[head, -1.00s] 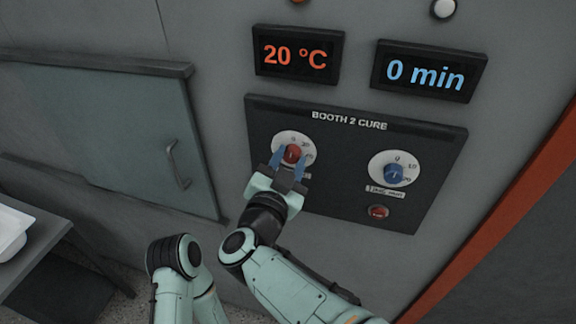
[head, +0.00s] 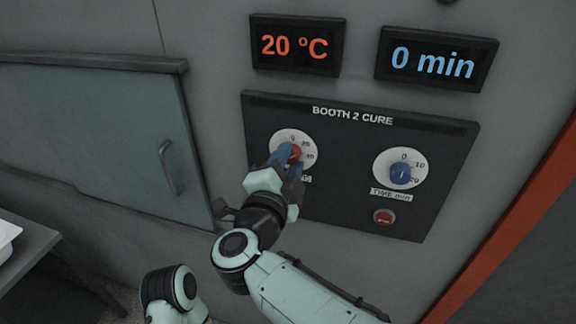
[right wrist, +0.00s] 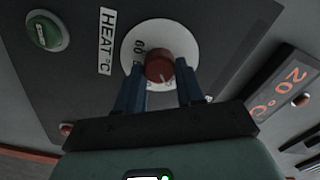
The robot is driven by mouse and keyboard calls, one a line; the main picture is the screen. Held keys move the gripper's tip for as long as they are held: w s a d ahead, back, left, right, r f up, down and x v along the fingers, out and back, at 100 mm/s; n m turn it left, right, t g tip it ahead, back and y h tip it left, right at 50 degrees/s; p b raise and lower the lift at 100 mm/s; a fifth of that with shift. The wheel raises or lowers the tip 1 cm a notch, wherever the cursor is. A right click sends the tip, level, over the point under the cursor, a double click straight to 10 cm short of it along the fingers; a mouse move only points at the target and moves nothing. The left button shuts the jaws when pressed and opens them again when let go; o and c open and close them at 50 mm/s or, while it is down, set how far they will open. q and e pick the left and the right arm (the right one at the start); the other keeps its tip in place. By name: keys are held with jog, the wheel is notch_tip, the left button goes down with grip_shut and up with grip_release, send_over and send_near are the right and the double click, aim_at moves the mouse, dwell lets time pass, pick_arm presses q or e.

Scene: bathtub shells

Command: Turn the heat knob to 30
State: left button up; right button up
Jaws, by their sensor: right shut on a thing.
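The red heat knob (head: 293,154) sits on a white dial on the dark panel labelled BOOTH 2 CURE (head: 350,215). My right gripper (head: 286,158) is shut on the knob, with a blue finger on each side of it. The right wrist view also shows the red knob (right wrist: 159,66) between the blue fingers (right wrist: 160,92), beside the HEAT °C label (right wrist: 105,42). The orange display (head: 294,46) reads 20 °C. Part of the dial and its label is hidden behind my gripper. My left gripper does not show.
The blue time knob (head: 401,174) is on the panel's right, with a red button (head: 384,217) below it. The blue display (head: 433,64) reads 0 min. A green button (right wrist: 47,31) shows in the right wrist view. A door with a handle (head: 172,168) is at left.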

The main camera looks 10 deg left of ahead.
dwell(0.4)
jog(key=o, duration=1)
jog(key=shift+o, duration=0.2)
jog(key=shift+s, duration=0.1)
jog(key=s+b, duration=0.1)
jog(key=s, duration=1.2)
jog(key=shift+a+b, duration=0.2)
jog(key=shift+b, duration=0.15)
